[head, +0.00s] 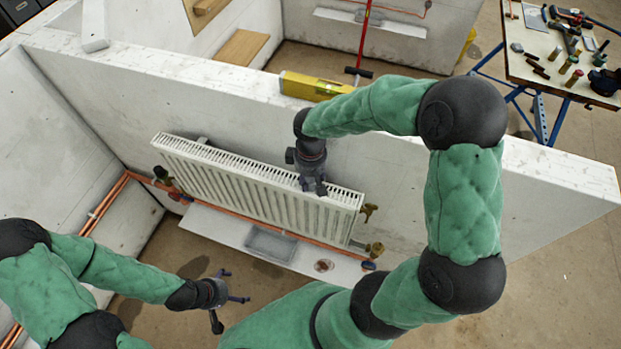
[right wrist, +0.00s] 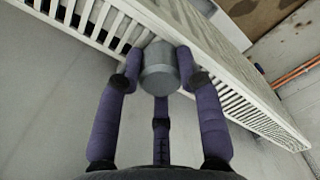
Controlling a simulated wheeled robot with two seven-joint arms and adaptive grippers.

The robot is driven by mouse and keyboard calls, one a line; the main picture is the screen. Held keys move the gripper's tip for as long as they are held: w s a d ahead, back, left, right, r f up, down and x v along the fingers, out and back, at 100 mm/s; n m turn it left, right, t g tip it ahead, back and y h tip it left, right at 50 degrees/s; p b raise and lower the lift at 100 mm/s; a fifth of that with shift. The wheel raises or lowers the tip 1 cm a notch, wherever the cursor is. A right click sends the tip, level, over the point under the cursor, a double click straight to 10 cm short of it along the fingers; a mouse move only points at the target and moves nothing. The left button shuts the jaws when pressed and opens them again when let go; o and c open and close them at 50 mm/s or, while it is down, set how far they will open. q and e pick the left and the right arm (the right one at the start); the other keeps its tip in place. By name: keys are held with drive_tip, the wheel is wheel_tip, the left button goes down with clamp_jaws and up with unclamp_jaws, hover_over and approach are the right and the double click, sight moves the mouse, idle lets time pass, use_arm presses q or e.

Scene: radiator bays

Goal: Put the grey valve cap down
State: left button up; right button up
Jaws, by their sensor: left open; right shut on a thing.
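The grey valve cap (right wrist: 159,68) is held between the fingers of my right gripper (right wrist: 160,85) in the right wrist view. The cap is just in front of the white radiator's (right wrist: 225,85) slotted top; I cannot tell whether it touches. In the head view my right gripper (head: 312,184) is over the right part of the radiator (head: 255,185), and the cap is hidden there. My left gripper (head: 228,288) is open and empty, low in front of the radiator, above the floor. A grey tray (head: 270,244) lies on the white board below the radiator.
A yellow level (head: 312,86) lies on top of the partition wall (head: 190,84). Brass valves (head: 368,211) stick out at the radiator's right end. Copper pipes (head: 103,205) run along the left wall. A workbench (head: 560,62) with several tools stands at the back right.

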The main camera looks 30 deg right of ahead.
drive_tip(key=shift+s, duration=0.1)
drive_tip(key=o, duration=0.7)
drive_tip(key=shift+f, duration=0.15)
drive_tip(key=shift+o, duration=0.2)
wheel_tip(320, 180, up, 12)
drive_tip(key=shift+r, duration=0.2)
